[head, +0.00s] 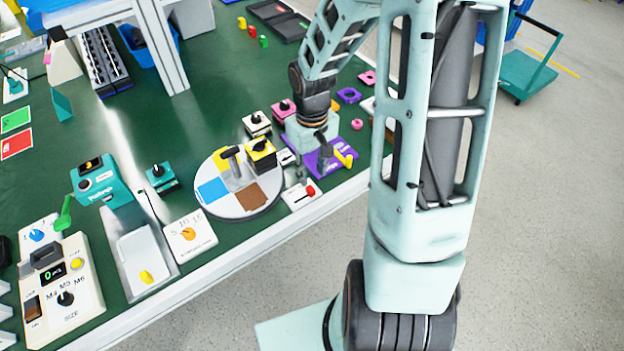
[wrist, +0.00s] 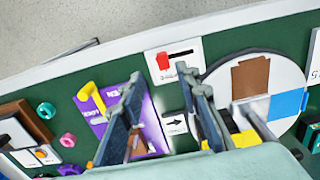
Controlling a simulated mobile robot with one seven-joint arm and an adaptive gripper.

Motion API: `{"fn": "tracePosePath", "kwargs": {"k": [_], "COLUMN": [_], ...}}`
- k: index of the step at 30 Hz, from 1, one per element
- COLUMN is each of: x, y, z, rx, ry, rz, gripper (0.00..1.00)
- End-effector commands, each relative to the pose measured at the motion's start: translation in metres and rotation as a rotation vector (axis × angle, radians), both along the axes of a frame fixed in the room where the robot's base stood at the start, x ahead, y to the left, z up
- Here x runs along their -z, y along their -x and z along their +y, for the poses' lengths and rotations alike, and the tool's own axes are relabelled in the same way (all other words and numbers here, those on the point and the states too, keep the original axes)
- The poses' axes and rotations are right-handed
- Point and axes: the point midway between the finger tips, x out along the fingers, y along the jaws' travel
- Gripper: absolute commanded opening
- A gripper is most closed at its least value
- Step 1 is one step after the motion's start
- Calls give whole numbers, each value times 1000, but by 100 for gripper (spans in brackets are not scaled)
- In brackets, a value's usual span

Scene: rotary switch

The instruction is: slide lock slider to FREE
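The slider is a white plate with a dark slot and a red knob (head: 310,190), at the front edge of the green table. In the wrist view the red knob (wrist: 163,61) sits at the left end of the slot. The plate's lettering is too small to read. My gripper (head: 311,166) is pointing down just behind the plate in the head view. In the wrist view its two fingers (wrist: 158,83) are spread apart, with nothing between them, and the slider plate lies just beyond the fingertips. Neither finger visibly touches the knob.
A round turntable (wrist: 223,80) with coloured sectors stands beside the slider plate. A purple board (wrist: 108,95) with a yellow lever lies on the other side. A small white arrow plate (wrist: 175,122) is between the fingers' bases. Bare floor lies past the table edge.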

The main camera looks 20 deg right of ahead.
Motion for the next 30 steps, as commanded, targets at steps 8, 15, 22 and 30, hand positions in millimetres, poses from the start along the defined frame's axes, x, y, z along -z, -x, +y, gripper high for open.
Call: {"fn": "tracePosePath", "kwargs": {"k": [8,15,22,30], "x": [-47,-61,-62,-61], "y": [-1,0,0,-1], "z": [-1,0,0,0], "rx": [1,0,0,1], "ry": [1,-1,0,0], "rz": [-3,-2,-1,-1], "gripper": [30,30,30,30]}}
